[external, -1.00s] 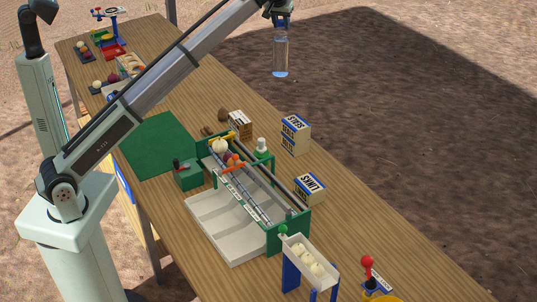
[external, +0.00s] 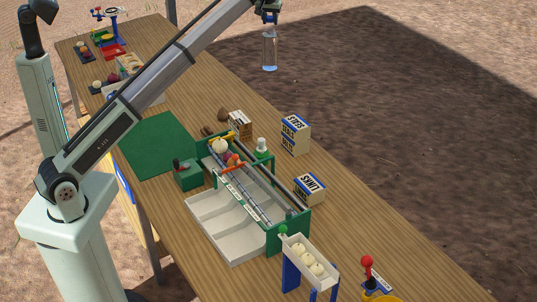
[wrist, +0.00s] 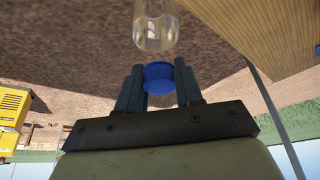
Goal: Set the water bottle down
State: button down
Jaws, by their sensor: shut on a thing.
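The water bottle (external: 269,52) is clear, with some blue-tinted water at its bottom. It hangs upright below my gripper (external: 268,20), near the top of the external view. In the wrist view my gripper (wrist: 159,88) has its two dark fingers on either side of the bottle's blue cap (wrist: 158,76). The clear bottle body (wrist: 156,28) runs out beyond the fingertips. The bottle is in the air, apart from the wooden table (external: 400,235). I cannot tell its exact height or whether it is over the table's far edge.
A green sorting machine with a grey tray (external: 225,230) stands mid-table. Two labelled boxes (external: 295,134) (external: 309,188) stand to its right. A green mat (external: 155,145) lies at left. A small ramp with white onions (external: 310,262) is in front. Bare wood shows along the right edge.

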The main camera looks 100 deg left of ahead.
aim_at(268, 63)
notch_tip(268, 63, down, 26)
dwell(1.0)
jog(key=shift+f, duration=0.15)
jog(key=c, duration=0.7)
grip_release()
jog(key=shift+c, duration=0.2)
jog(key=v, duration=1.2)
